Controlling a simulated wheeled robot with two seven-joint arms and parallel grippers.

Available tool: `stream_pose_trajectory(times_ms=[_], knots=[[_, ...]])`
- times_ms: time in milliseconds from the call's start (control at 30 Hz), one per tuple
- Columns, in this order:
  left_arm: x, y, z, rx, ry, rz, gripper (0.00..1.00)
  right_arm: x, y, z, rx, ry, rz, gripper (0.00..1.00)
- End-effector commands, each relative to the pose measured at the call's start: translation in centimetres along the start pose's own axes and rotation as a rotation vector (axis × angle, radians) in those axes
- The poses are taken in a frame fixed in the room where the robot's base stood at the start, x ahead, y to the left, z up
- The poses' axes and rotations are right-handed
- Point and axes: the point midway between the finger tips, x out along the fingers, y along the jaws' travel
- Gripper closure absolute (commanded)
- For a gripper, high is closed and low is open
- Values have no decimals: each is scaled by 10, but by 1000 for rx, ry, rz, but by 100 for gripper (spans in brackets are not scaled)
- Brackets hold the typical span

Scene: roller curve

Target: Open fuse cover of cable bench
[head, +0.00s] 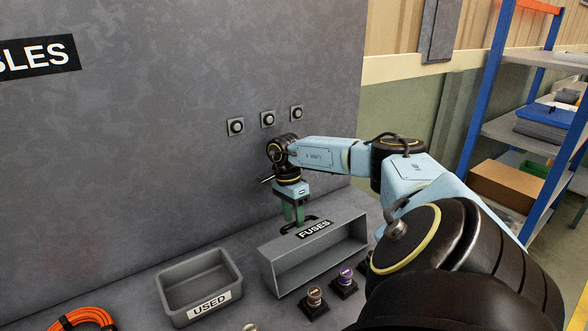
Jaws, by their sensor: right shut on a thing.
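The fuse box (315,255) is a grey open-fronted box labelled FUSES, standing on the cable bench (215,258). Its front is open toward me and the inside looks empty. My right gripper (294,217) points down at the box's back left, with green fingers shut on a dark handle (312,222). The label sits on the box's upper edge, and I cannot tell clearly where the cover ends. My left gripper is not in view.
A grey bin labelled USED (200,285) stands left of the fuse box. Fuses on black bases (343,283) stand in front of it. An orange cable coil (82,319) lies at the lower left. The grey back panel (160,130) rises close behind the gripper, and shelving (520,130) stands at right.

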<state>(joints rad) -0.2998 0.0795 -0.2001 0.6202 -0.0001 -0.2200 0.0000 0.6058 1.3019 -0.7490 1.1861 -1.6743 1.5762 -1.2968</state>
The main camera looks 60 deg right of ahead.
Motion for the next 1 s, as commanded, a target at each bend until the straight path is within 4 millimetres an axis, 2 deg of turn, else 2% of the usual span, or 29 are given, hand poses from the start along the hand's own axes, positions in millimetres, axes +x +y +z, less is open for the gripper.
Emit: stream_pose_trajectory(times_ms=[167, 267, 700, 833, 1000], knots=[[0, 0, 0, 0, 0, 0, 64, -5, -3, 2, 0, -7, -15, 66], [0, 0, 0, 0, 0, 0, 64, -16, -4, 2, 0, -8, -19, 66], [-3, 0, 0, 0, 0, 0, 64, -109, 0, 1, 0, -6, -12, 66], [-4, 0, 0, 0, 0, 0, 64, -126, 1, 1, 0, -3, -9, 66], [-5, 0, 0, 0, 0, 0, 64, -135, 2, 0, 0, -2, -5, 66]])
